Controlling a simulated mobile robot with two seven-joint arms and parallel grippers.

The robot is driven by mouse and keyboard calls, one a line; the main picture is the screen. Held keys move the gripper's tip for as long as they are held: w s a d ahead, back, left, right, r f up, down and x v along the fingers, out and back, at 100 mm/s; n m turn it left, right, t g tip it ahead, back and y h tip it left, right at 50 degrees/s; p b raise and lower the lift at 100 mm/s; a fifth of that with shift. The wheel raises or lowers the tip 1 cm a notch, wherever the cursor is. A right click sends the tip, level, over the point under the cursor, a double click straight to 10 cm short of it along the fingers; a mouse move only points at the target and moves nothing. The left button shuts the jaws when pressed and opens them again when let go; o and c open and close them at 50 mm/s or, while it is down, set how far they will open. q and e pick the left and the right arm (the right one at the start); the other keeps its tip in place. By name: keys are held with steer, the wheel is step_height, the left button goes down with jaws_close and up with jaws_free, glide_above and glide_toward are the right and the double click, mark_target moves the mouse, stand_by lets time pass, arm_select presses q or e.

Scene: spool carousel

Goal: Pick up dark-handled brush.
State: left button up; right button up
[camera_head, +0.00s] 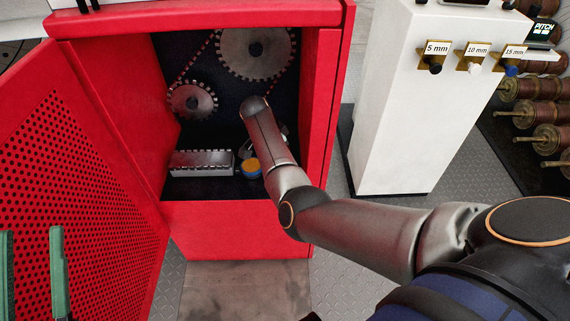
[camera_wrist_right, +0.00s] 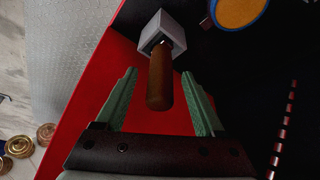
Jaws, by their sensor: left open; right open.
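A brush with a dark brown handle (camera_wrist_right: 160,80) shows in the right wrist view; the handle's far end meets a pale grey block (camera_wrist_right: 168,34). My right gripper (camera_wrist_right: 159,75) is open, with one green finger on each side of the handle in the picture and visible gaps to both. I cannot tell how deep the handle sits between them. In the head view my right arm reaches into the red cabinet (camera_head: 230,215) and hides the brush handle and the right fingers. My left gripper (camera_head: 31,234) is open and empty at the lower left, before the perforated door.
Inside the cabinet are a large gear (camera_head: 232,52), a small gear (camera_head: 192,101), a chain, a silver toothed block (camera_head: 202,171) and a blue tin with yellow contents (camera_head: 250,168). The perforated red door (camera_head: 70,190) stands open at left. A white pedestal (camera_head: 405,125) stands right.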

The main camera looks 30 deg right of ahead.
steer(key=shift+d+f, duration=0.15)
steer(key=shift+f, duration=0.15)
steer(key=shift+c, duration=0.3)
jaws_close()
